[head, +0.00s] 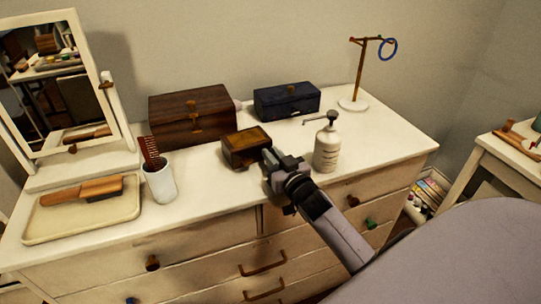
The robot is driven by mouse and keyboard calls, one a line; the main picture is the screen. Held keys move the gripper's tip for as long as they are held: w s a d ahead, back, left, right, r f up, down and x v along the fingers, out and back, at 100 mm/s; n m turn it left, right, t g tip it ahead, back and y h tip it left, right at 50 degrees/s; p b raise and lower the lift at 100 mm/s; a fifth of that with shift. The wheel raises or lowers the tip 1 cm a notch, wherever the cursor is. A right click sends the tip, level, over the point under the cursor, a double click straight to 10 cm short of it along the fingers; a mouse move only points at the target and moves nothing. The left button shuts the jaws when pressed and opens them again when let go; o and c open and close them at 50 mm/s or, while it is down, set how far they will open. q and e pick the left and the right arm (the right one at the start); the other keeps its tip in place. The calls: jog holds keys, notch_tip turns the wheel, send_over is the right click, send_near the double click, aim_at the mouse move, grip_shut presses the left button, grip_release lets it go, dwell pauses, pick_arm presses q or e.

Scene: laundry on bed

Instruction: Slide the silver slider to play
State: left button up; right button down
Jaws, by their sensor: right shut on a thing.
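A small brown wooden box (246,146) sits near the middle of the dresser top. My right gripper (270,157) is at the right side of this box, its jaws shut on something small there. The silver slider cannot be made out; the fingers cover that side of the box, where it appears to be held. My left gripper is not in view.
A white pump bottle (326,149) stands close to the right of my right gripper. Behind are a large wooden chest (185,115), a dark blue box (287,100) and a ring stand (354,104). A cup with a comb (160,183) stands left.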

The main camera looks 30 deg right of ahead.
jog(key=shift+d, duration=0.3)
jog(key=c, duration=1.1)
grip_release()
jog(key=shift+a, duration=0.1)
jog(key=shift+s+a, duration=0.2)
jog(key=shift+s, duration=1.6)
jog(key=shift+s+a, duration=0.15)
jog(key=shift+s, duration=1.65)
